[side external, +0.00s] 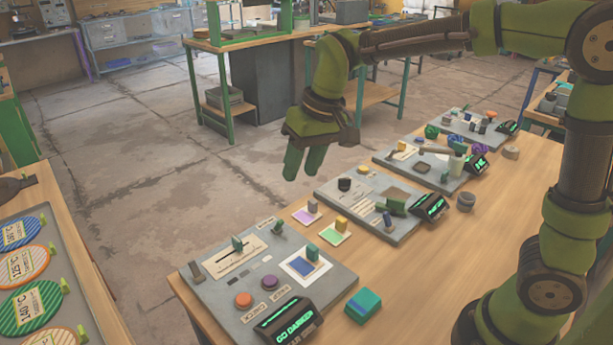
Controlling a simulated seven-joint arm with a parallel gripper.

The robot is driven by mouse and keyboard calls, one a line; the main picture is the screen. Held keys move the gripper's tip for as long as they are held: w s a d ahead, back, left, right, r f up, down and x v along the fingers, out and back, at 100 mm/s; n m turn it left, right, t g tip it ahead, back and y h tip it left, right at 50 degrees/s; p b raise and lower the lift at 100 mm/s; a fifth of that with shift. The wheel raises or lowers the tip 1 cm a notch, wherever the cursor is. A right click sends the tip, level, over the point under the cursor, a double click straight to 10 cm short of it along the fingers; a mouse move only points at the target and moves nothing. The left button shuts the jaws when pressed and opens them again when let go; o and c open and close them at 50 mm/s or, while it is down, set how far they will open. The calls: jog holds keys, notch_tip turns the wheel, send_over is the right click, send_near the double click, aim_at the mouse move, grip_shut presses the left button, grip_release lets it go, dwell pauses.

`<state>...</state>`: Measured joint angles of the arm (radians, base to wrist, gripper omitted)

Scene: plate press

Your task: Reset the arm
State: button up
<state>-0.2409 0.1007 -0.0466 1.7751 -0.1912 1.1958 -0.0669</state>
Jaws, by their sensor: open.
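My gripper (305,162) hangs in the air at the upper middle of the side external view, on the green and brown arm. Its two green fingers point down and look empty. It is above and beyond the table (450,275), clear of the things on it. Several grey control panels stand in a row on the table. The nearest panel (215,300) has a slider, an orange button (243,299) and a lit display reading "GO DARKER" (289,322). A middle panel (365,200) and a farther panel (405,165) carry small blocks and lit displays.
A green block (363,305) sits beside the nearest display. Purple (306,215) and green (333,233) cards with small blocks lie between panels. A tray (85,310) of round labelled plates lies at left.

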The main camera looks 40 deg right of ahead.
jog(key=s+d+r+m+t, duration=0.1)
jog(key=s+d+t, duration=0.3)
jog(key=s, duration=1.2)
jog(key=d+m, duration=0.1)
jog(key=d, duration=0.2)
jog(key=shift+s+m+t, duration=0.2)
jog(key=shift+m+t, duration=0.1)
jog(key=shift+r, duration=0.1)
dwell(0.4)
